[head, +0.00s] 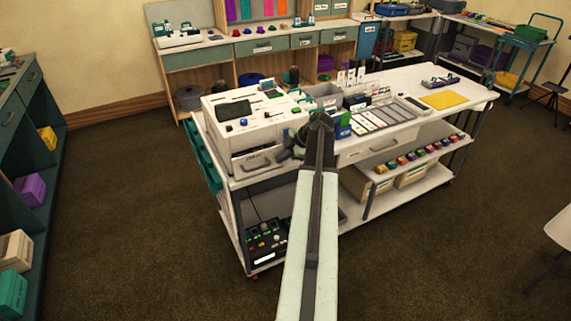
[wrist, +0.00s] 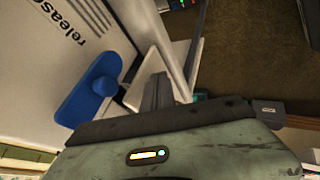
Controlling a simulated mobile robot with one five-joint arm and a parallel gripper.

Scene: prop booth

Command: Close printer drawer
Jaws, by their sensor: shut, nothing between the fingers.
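The white printer (head: 250,118) stands on the left end of the cart's top. Its drawer (head: 258,161) shows low on the front with a grey bar handle; how far it stands out is hard to tell. My gripper (head: 291,153) is shut and empty beside the right end of the drawer front, partly hidden by my arm. In the wrist view the shut fingers (wrist: 158,92) are close to pale panel edges; contact cannot be told. A blue lever (wrist: 88,88) sits on a white surface marked "release" to their left.
The cart's top (head: 455,82) holds bins, cards and a yellow sheet (head: 444,100) right of the printer. A control box (head: 265,245) with lit buttons sits on the lower shelf. Brown carpet (head: 140,200) is open to the left of the cart.

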